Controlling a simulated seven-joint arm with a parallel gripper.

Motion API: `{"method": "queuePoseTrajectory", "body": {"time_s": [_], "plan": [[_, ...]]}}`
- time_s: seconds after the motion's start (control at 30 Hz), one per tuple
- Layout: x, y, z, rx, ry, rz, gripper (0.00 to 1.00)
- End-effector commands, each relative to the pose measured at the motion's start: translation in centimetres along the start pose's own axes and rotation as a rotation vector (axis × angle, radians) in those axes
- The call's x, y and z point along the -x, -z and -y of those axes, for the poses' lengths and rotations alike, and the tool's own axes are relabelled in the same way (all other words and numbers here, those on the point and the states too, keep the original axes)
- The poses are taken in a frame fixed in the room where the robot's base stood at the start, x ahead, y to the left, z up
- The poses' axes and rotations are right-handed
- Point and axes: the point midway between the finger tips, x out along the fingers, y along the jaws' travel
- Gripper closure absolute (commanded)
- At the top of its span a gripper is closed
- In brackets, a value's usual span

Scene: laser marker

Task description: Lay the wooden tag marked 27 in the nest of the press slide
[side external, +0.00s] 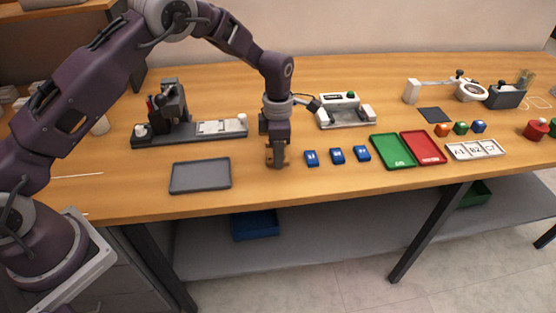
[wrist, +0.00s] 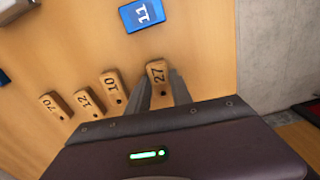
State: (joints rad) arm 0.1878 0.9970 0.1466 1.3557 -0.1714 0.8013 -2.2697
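The wooden tag marked 27 (wrist: 157,72) lies between the two fingertips of my gripper (wrist: 162,78) in the wrist view. The fingers stand close along both sides of it; whether they press on it is not clear. In the side external view my gripper (side external: 277,160) points down, low over the table near its front edge, with the tag hard to make out there. A dark press (side external: 172,103) stands at the left back on a long base. A pale plate (side external: 212,127), which looks like its slide, lies on that base; its nest is too small to make out.
Wooden tags 10 (wrist: 114,84), 12 (wrist: 88,103) and 70 (wrist: 55,106) lie left of tag 27. Blue tags (side external: 337,156) lie right of my gripper. A grey tray (side external: 200,176) is at left front. A white device (side external: 345,111) stands behind. Green (side external: 392,151) and red (side external: 423,147) trays are right.

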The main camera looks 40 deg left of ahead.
Motion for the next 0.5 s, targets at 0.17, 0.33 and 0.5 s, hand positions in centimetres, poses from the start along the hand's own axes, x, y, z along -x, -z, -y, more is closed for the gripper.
{"method": "queuePoseTrajectory", "body": {"time_s": [0.17, 0.33, 0.5], "plan": [[0.0, 0.0, 0.0, 0.0, 0.0, 0.0, 1.0], [1.2, -0.1, -0.1, -0.001, -0.003, 0.002, 1.0], [5.6, -0.1, 0.0, -0.001, -0.003, 0.004, 1.0]]}}
